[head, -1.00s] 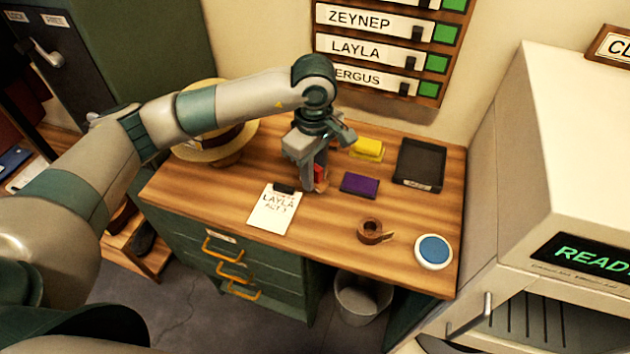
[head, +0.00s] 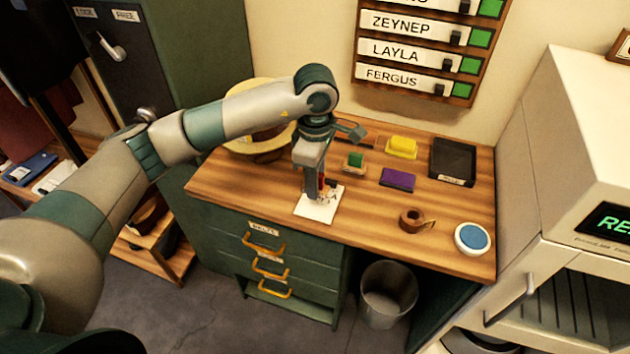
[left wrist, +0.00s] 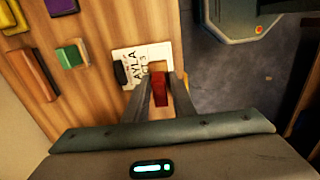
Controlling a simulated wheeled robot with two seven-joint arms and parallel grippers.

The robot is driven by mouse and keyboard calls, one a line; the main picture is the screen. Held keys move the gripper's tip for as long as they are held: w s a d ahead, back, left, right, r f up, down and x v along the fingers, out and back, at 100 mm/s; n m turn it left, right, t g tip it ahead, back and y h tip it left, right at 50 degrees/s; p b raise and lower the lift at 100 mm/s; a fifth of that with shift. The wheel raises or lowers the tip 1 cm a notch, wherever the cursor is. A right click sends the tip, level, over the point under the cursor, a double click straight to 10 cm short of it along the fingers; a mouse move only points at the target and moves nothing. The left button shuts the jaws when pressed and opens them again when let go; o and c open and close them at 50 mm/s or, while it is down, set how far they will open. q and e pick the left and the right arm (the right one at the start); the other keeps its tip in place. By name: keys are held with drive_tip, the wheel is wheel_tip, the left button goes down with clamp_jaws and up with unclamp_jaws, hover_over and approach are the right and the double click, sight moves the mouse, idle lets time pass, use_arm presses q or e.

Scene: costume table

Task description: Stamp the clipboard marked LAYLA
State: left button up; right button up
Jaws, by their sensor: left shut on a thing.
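The clipboard (head: 314,210) lies on the wooden table near its front edge, partly hidden by my gripper. In the left wrist view the clipboard (left wrist: 128,55) shows its dark clip and part of its lettering, "AYLA" and "ACT 3". My left gripper (head: 318,194) points down over the clipboard. It is shut on a red stamp (left wrist: 158,88), which also shows as a bit of red in the head view (head: 322,184). I cannot tell whether the stamp touches the paper. My right gripper is not in view.
A green-topped stamp (head: 354,161), a purple pad (head: 397,180), a yellow block (head: 401,147) and a black tray (head: 453,162) stand behind. A tape roll (head: 412,219) and a blue-topped round tub (head: 472,238) are at right. A straw hat (head: 252,145) is behind my arm.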

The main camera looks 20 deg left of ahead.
sight(315, 210)
use_arm(q)
drive_tip(key=shift+f, duration=0.45)
drive_tip(key=shift+f+b, duration=0.6)
drive_tip(key=shift+f, duration=1.9)
drive_tip(key=shift+f+b, duration=0.45)
drive_tip(key=shift+b, duration=0.1)
